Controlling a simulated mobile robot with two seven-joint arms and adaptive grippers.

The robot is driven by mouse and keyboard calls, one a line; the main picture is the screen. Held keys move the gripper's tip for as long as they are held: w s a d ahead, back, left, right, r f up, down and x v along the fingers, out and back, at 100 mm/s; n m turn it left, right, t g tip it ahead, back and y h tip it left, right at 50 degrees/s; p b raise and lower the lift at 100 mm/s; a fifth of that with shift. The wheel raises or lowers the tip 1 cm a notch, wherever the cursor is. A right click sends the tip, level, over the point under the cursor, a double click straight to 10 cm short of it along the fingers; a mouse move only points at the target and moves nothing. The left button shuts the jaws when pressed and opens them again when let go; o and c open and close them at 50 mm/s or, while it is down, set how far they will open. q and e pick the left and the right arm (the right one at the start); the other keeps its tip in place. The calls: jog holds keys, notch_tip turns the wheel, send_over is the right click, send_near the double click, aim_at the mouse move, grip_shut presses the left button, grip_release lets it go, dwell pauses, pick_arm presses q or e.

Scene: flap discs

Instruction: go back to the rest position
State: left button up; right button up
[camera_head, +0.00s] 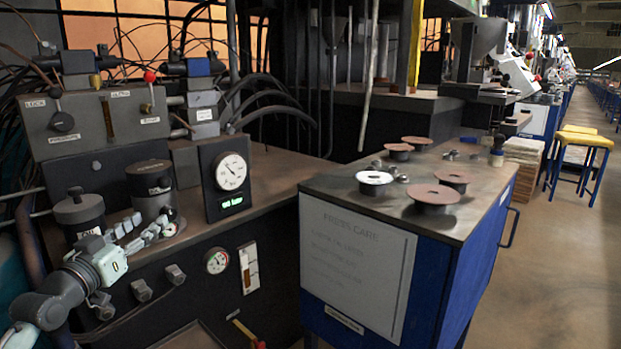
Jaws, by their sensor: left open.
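My left gripper (153,224) is at the lower left, in front of the grey machine. Its two pale, jointed fingers are spread apart with nothing between them. Several flap discs lie on the dark top of the blue cabinet, well to the right of the gripper. One disc (374,178) near the left edge shows a pale rim. A brown-topped disc (433,195) lies near the front, with another disc (453,179) just behind it. Two more, a disc (399,150) and a disc (417,141), lie farther back. My right gripper is out of view.
The blue cabinet (467,262) carries a white notice (357,272) on its front. The machine's gauge box (229,178) and dark cylinders (150,190) stand close behind my left gripper. Small metal parts (401,178) lie between the discs. A yellow-topped stool (585,138) stands in the aisle at right.

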pick_arm(q)
jog(key=s+f+m+g+y, duration=0.1)
jog(key=s+f+g, duration=0.35)
jog(key=f, duration=0.75)
jog(key=s+f+m+g+y, duration=0.1)
jog(key=s+f+g+y, duration=0.15)
jog(key=s+f, duration=0.7)
jog(key=s+a+f+m+g+y, duration=0.1)
jog(key=s+a+f+g+y, duration=0.2)
jog(key=s+f, duration=0.6)
jog(key=s+a+f+g+y, duration=0.1)
jog(key=s+a+f+g, duration=0.3)
jog(key=s+f, duration=0.45)
jog(key=s+d+f+n+h, duration=0.1)
jog(key=d+f, duration=0.1)
jog(key=d, duration=0.6)
jog(key=s+d+f+n+g+h, duration=0.1)
jog(key=d+f+h, duration=0.1)
jog(key=d, duration=0.6)
jog(key=shift+s+f+n, duration=0.3)
jog(key=shift+s+n, duration=0.1)
